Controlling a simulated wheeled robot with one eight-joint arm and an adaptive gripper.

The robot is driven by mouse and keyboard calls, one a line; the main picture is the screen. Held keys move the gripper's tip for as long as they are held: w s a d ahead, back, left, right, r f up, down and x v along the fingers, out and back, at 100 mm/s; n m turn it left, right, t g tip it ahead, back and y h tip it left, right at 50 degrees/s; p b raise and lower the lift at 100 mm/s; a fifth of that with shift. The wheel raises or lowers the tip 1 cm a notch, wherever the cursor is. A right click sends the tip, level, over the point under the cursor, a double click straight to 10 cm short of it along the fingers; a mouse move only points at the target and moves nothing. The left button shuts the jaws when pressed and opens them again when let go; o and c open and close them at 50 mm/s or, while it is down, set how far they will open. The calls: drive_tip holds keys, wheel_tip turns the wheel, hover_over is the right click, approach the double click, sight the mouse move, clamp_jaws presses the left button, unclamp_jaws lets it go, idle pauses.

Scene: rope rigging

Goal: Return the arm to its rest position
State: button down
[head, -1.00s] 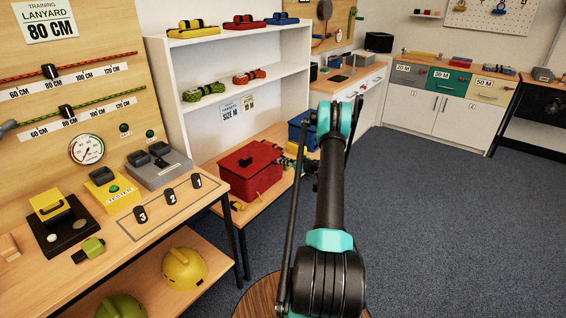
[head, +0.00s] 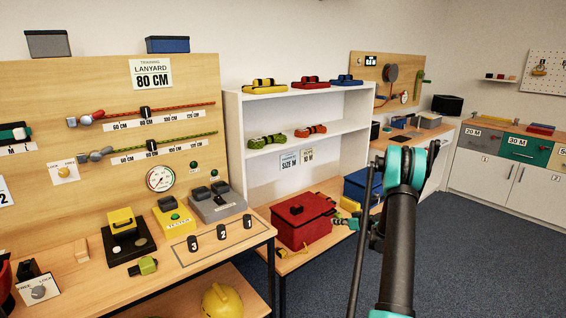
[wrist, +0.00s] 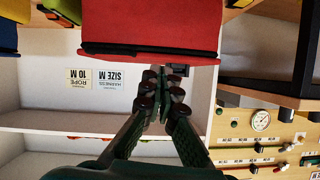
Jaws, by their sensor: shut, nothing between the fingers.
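My arm (head: 399,235) rises at the right of centre in the head view, with a teal-banded joint at its top. That view is upside down. A red box (wrist: 150,28) lies beyond the fingertips; whether they touch it cannot be told. The red box also shows in the head view (head: 302,222), on a low wooden table left of my arm.
A white shelf (head: 236,130) with rope bundles stands behind the red box. A blue box (head: 357,190) is beside it. A workbench (head: 215,262) with a tester and numbered slots is at left. Cabinets (head: 485,178) line the far right. Carpet (head: 470,255) right of my arm is clear.

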drive_tip(key=s+a+r+m+g+h, duration=0.1)
drive_tip(key=s+a+r+g+h, duration=0.1)
drive_tip(key=s+a+r, duration=0.6)
drive_tip(key=s+a+r+m+g+h, duration=0.1)
drive_tip(key=s+a+r+m+g, duration=0.3)
drive_tip(key=s, duration=0.9)
drive_tip(key=s+d+h, duration=0.1)
drive_tip(key=s+h, duration=0.1)
drive_tip(key=s, duration=1.2)
drive_tip(key=s+d+m+h, duration=0.1)
drive_tip(key=s+h, duration=0.2)
drive_tip(key=s, duration=1.1)
drive_tip(key=shift+s+d+f, duration=0.3)
drive_tip(key=shift+d, duration=0.1)
